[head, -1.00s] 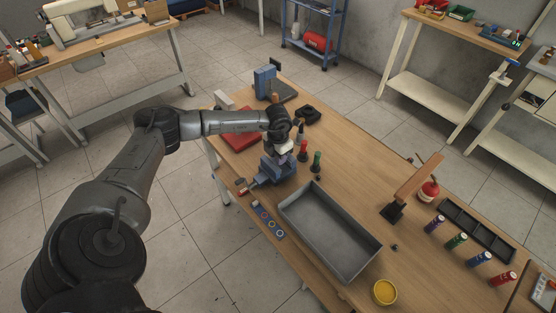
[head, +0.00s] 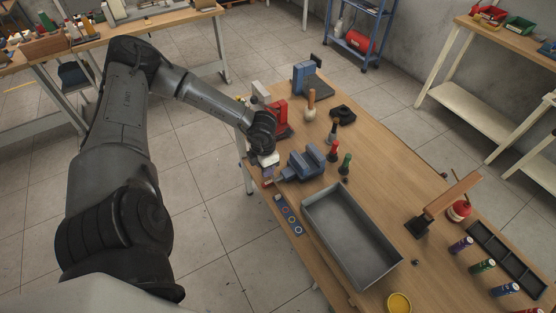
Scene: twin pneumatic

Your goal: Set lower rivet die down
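My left gripper (head: 268,161) is at the left edge of the workbench (head: 385,165), pointing down just left of the blue bench vise (head: 306,163). Its fingers are small and partly hidden, so I cannot tell whether they are open or shut, or whether they hold the lower rivet die. I cannot pick out the die for sure. A small black block (head: 342,114) lies on the bench behind the vise. My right gripper is not in view.
A grey metal tray (head: 352,240) is in front of the vise. Red-handled (head: 332,151) and green-handled (head: 345,164) tools stand beside it. A wooden-handled tool (head: 311,105), a red object (head: 282,117) and a blue device (head: 305,78) are behind. The bench right of the tray is partly clear.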

